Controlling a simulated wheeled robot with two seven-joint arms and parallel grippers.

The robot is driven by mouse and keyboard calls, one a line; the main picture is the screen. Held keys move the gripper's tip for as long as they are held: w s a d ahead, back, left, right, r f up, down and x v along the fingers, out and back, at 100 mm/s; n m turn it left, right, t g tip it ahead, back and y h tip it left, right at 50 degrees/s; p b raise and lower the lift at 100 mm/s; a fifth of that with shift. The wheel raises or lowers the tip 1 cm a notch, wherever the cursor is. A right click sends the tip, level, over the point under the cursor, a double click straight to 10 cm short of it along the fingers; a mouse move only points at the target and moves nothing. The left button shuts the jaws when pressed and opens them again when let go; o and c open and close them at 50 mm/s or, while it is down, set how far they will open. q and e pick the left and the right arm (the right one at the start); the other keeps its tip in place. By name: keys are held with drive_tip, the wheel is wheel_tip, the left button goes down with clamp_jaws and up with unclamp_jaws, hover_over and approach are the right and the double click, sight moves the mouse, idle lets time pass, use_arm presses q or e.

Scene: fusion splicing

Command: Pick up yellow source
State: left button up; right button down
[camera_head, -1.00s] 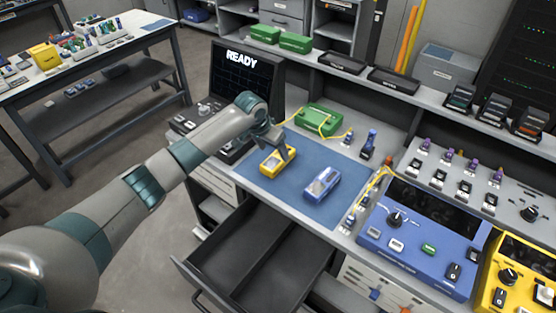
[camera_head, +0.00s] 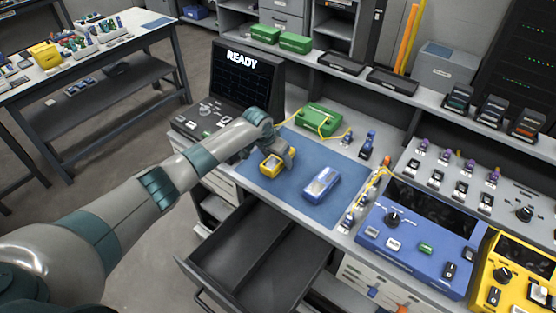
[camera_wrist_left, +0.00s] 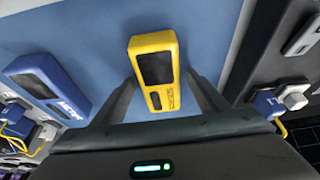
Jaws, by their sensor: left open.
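The yellow source (camera_head: 271,164) is a small yellow handheld box with a dark screen. It lies on the blue mat (camera_head: 318,205), near the mat's left end. In the left wrist view the yellow source (camera_wrist_left: 155,68) lies between the two open fingers of my left gripper (camera_wrist_left: 163,90), with a gap on each side. In the head view my left gripper (camera_head: 275,150) is over the source and hides part of it. My right gripper does not show.
A blue handheld device (camera_head: 322,185) lies to the right of the source. A green case (camera_head: 318,119) with yellow fiber stands behind. The monitor (camera_head: 245,78) reads READY. An open drawer (camera_head: 262,258) juts out in front. A blue bench unit (camera_head: 418,238) stands at the right.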

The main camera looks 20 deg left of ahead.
use_arm(q)
drive_tip(key=shift+c, duration=0.7)
drive_tip(key=c, duration=1.2)
drive_tip(key=shift+r, duration=0.2)
drive_tip(key=shift+r+b, duration=0.4)
drive_tip(key=shift+r, duration=0.25)
drive_tip(key=shift+w+d+r+b, duration=0.15)
drive_tip(key=shift+r+b, duration=0.4)
drive_tip(key=shift+r, duration=0.7)
drive_tip(key=d+r+b, duration=0.2)
drive_tip(key=d+r, duration=0.1)
drive_tip(key=d, duration=0.2)
drive_tip(key=w+d+r+b, duration=0.1)
drive_tip(key=d+r, duration=0.3)
drive_tip(key=d, duration=0.2)
drive_tip(key=shift+d+b, duration=0.2)
drive_tip(key=shift+b, duration=0.15)
